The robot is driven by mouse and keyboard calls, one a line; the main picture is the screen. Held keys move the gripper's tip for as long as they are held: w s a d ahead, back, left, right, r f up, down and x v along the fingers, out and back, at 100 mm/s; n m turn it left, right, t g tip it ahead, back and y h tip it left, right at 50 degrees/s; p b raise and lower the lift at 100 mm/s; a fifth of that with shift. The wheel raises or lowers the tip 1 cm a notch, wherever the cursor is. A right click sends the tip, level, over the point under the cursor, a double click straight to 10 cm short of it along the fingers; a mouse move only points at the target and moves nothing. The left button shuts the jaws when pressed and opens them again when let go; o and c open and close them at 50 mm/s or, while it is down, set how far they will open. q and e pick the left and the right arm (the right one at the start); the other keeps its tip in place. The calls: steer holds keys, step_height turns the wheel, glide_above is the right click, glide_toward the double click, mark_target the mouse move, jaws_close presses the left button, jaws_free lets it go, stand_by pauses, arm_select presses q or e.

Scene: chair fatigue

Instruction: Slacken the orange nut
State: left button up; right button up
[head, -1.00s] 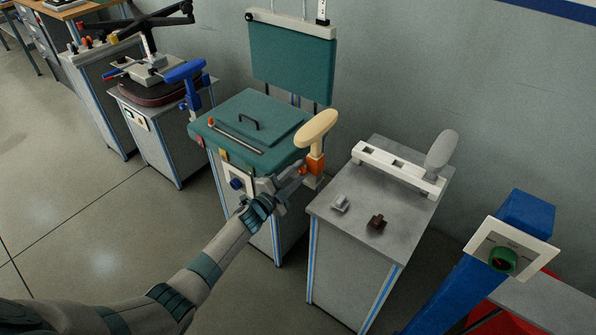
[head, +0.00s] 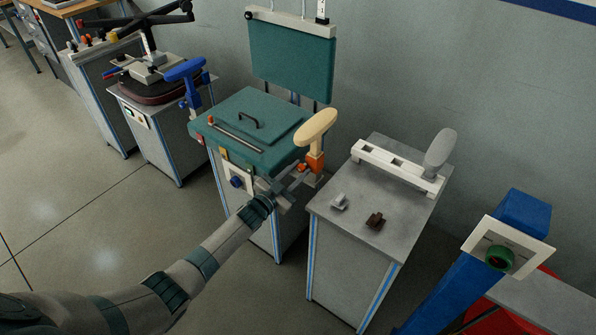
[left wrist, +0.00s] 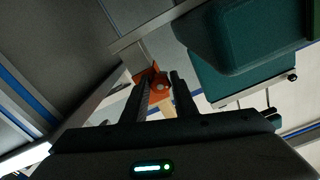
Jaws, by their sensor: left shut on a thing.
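The orange nut (head: 302,167) sits low on the orange bracket (head: 316,162) under the cream armrest (head: 315,127), at the front right of the teal seat. My left gripper (head: 296,179) reaches it from the front. In the left wrist view the nut (left wrist: 158,82) lies between the two dark fingers of my left gripper (left wrist: 164,88). The gripper is shut on it, and the fingers partly hide it. My right gripper is not in view.
The teal seat (head: 257,152) rests on a cabinet just left of my gripper. A grey table (head: 340,223) with small blocks and a grey armrest (head: 440,150) stands to the right. A blue post (head: 437,290) with a green knob is at the lower right.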

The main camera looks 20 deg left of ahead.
arm_select(q)
steer(key=shift+f, duration=0.15)
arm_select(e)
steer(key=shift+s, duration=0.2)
arm_select(q)
steer(key=o, duration=1.1)
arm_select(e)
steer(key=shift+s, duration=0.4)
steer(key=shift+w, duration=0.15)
